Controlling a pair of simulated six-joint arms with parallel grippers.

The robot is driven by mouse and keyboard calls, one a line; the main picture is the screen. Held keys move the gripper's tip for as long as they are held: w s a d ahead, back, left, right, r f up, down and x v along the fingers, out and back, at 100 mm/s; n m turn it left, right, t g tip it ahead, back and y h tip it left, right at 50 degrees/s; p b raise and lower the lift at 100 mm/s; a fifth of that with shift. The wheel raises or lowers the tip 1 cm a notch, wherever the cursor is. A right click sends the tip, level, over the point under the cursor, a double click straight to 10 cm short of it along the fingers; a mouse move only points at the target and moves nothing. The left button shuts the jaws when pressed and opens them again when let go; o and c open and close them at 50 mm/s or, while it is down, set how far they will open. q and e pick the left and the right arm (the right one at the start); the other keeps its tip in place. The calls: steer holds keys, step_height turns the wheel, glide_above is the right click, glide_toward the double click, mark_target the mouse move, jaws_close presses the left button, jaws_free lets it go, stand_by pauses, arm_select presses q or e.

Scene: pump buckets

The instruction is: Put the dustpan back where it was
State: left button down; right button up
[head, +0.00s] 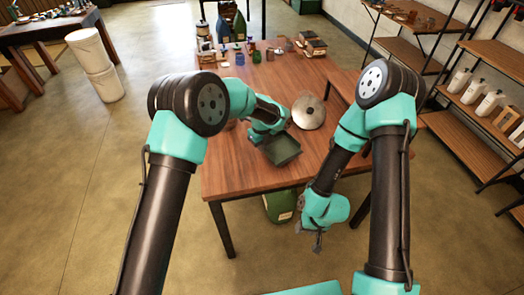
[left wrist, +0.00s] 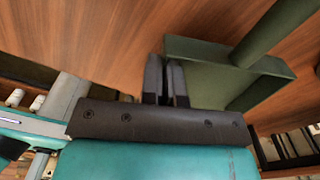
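The dark green dustpan (head: 281,148) is near the front part of the wooden table, at my left gripper (head: 268,138). In the left wrist view the dustpan (left wrist: 215,75) lies to the right, with its handle reaching to the upper right. The fingers of my left gripper (left wrist: 166,75) are close together, one on each side of the dustpan's near left wall, and look shut on it. Whether the dustpan touches the table cannot be told. My right gripper (head: 318,240) hangs low in front of the table, away from the dustpan; its fingers are too small to judge.
A round metal lid (head: 308,112) lies on the wooden table (head: 225,170) just beyond the dustpan. Jars and boxes stand at the table's far end. A green container (head: 280,206) is on the floor under the table. Shelves (head: 470,140) stand at the right, white buckets (head: 95,65) at the left.

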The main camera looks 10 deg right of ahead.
arm_select(q)
steer(key=shift+w, duration=0.15)
steer(key=shift+w, duration=0.25)
steer(key=shift+f, duration=1.75)
steer(key=shift+f, duration=0.15)
steer(key=c, duration=1.4)
jaws_free()
steer(key=shift+o, duration=0.2)
step_height(320, 180, up, 12)
